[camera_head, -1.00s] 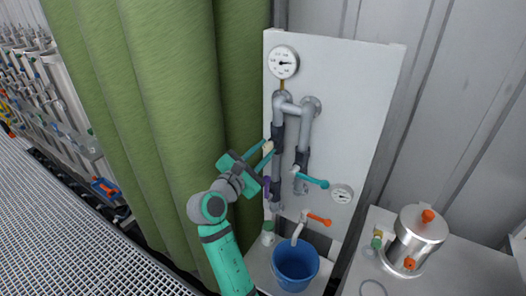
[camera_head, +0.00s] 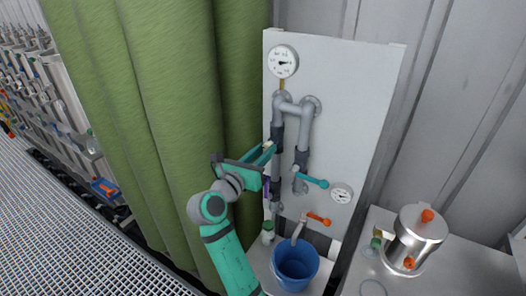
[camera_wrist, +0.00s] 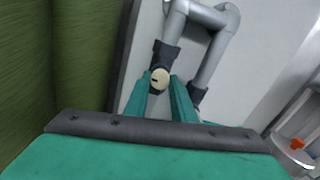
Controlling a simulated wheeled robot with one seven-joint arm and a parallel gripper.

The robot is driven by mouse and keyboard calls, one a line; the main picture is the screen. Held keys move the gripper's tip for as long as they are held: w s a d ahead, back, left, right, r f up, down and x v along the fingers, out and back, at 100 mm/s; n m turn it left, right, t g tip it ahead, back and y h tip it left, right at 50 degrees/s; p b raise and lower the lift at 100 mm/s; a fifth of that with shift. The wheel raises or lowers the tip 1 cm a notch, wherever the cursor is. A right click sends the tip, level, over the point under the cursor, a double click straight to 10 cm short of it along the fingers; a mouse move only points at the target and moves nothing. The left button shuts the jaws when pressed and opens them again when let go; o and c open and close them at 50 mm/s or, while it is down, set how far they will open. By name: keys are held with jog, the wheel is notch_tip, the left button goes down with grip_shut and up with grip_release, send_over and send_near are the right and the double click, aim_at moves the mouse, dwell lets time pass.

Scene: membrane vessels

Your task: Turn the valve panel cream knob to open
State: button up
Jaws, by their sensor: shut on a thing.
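The cream knob (camera_wrist: 159,79) sits on the upper valve of the left grey pipe on the white valve panel (camera_head: 350,95). In the wrist view it shows as a round cream face with a small dark mark, between the tips of my two teal fingers. My gripper (camera_wrist: 160,88) is shut on the knob. In the head view my gripper (camera_head: 268,150) reaches to the left pipe from the left, and only a small part of the cream knob (camera_head: 267,145) shows there, the rest hidden by the fingers.
A teal lever (camera_head: 311,178) and an orange lever (camera_head: 318,219) stick out right of the pipes. A purple handle (camera_head: 266,186) is below my gripper. A blue bucket (camera_head: 295,268) stands under the panel. A green curtain (camera_head: 165,110) hangs close on the left.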

jog(key=shift+a+n, duration=0.1)
jog(key=shift+n, duration=0.2)
jog(key=o, duration=1.1)
jog(key=shift+c, duration=0.2)
jog(key=v, duration=1)
jog(key=shift+s+a, duration=0.15)
jog(key=shift+s, duration=0.15)
jog(key=shift+s+f, duration=0.15)
